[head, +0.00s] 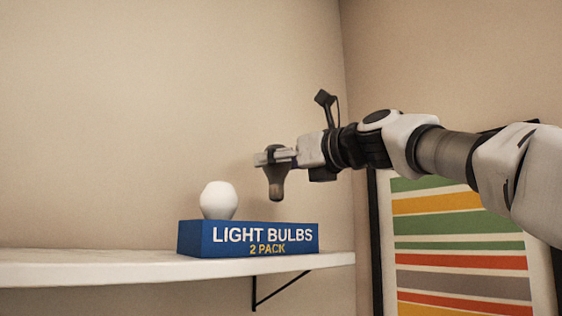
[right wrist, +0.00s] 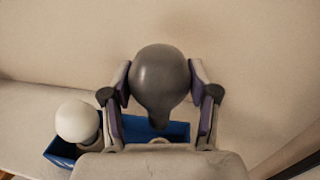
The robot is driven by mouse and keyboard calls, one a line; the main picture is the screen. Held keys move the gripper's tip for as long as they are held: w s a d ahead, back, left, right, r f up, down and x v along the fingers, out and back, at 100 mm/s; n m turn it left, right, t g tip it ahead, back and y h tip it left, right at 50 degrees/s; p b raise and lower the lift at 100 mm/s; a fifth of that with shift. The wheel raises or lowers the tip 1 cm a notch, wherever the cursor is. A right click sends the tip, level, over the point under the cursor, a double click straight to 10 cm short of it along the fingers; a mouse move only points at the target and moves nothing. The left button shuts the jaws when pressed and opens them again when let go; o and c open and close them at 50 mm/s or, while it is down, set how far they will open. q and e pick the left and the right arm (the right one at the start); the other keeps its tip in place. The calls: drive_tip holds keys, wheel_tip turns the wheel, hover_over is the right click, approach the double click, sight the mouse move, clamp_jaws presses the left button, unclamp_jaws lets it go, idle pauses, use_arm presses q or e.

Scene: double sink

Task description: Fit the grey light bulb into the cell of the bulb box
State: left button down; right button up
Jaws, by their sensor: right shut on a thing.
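The grey light bulb (head: 276,187) hangs from my right gripper (head: 275,156), above the right part of the bulb box and apart from it. In the right wrist view the bulb (right wrist: 159,82) sits between the two fingers of the right gripper (right wrist: 160,88), which is shut on it. The blue bulb box (head: 200,240), lettered "LIGHT BULBS 2 PACK", stands on a white shelf. A white bulb (head: 218,200) stands in its left part; it also shows in the right wrist view (right wrist: 77,121). The inside of the right cell is mostly hidden. My left gripper is not in view.
The white shelf (head: 90,267) runs along the wall, with clear room left of the box. Its right end lies close to the box. A black bracket (head: 275,292) is below it. A framed striped picture (head: 460,245) hangs on the right wall behind my right arm.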

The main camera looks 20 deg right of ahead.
sight(282, 188)
drive_tip(key=f+b, duration=0.2)
drive_tip(key=s+d+f+b, duration=0.1)
drive_tip(key=shift+s+f, duration=0.1)
drive_tip(key=shift+f, duration=0.3)
drive_tip(key=shift+f+b, duration=0.15)
drive_tip(key=shift+b, duration=0.15)
drive_tip(key=shift+w+a, duration=0.3)
drive_tip(key=shift+w, duration=0.1)
drive_tip(key=shift+s+d, duration=0.2)
drive_tip(key=shift+s, duration=0.1)
drive_tip(key=shift+w+a, duration=0.2)
drive_tip(key=shift+w, duration=0.1)
drive_tip(key=shift+s+d, duration=0.1)
drive_tip(key=shift+s, duration=0.05)
drive_tip(key=shift+f, duration=0.1)
drive_tip(key=shift+f+b, duration=0.35)
drive_tip(key=shift+b, duration=0.05)
